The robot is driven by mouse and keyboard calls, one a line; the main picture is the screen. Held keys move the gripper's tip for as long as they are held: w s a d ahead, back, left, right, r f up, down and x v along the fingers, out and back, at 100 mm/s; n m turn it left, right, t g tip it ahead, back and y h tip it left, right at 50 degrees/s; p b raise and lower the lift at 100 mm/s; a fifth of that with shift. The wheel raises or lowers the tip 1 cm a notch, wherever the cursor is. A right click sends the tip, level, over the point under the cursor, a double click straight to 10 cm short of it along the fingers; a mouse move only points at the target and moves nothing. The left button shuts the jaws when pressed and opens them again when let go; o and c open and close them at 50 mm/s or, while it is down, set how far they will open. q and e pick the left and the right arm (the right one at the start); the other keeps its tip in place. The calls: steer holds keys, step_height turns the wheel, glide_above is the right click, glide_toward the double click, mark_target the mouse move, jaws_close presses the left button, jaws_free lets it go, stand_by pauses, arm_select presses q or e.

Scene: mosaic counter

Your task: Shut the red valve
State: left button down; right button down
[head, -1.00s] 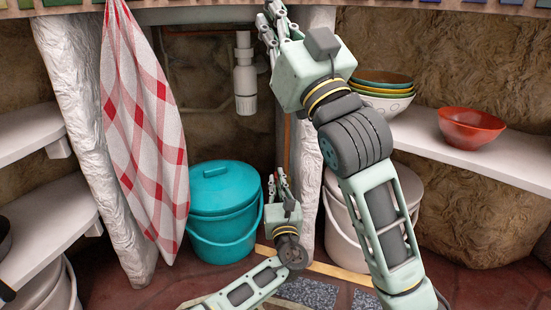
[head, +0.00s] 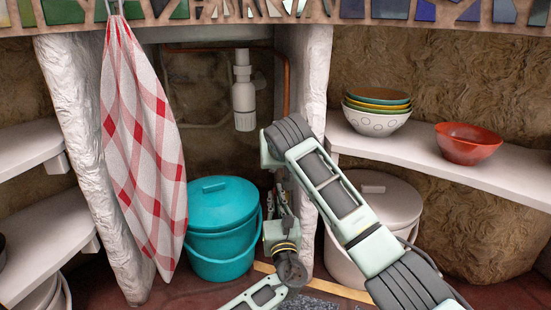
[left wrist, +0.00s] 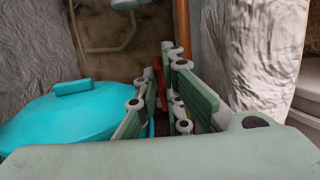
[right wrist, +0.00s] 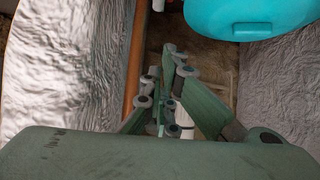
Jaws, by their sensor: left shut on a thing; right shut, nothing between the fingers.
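My left gripper (head: 280,188) points up beside the teal bucket in the head view. In the left wrist view its fingers (left wrist: 167,75) are closed around a red piece (left wrist: 177,106), which looks like the valve's handle. Only slivers of red show between the fingers; the valve's body and the handle's angle are hidden. In the head view my right arm crosses in front of the white post, and its gripper is hidden behind my own arm. The right wrist view shows the right gripper (right wrist: 166,105) shut and empty.
A teal lidded bucket (head: 222,225) stands left of my left gripper, a pale bucket (head: 380,195) to the right. A copper pipe (head: 287,85) and white drain trap (head: 243,95) are above. A checked cloth (head: 145,150) hangs left. Bowls (head: 375,122) sit on the right shelf.

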steer(key=shift+w+a+f, duration=0.1)
steer(key=shift+w+f, duration=0.25)
steer(key=shift+f, duration=0.6)
steer(key=shift+w+a+f, duration=0.1)
steer(key=shift+w+f, duration=0.2)
steer(key=shift+f, duration=0.65)
steer(key=shift+w+f, duration=0.35)
steer(key=shift+f, duration=0.6)
steer(key=shift+s, duration=0.15)
steer(key=shift+f, duration=0.1)
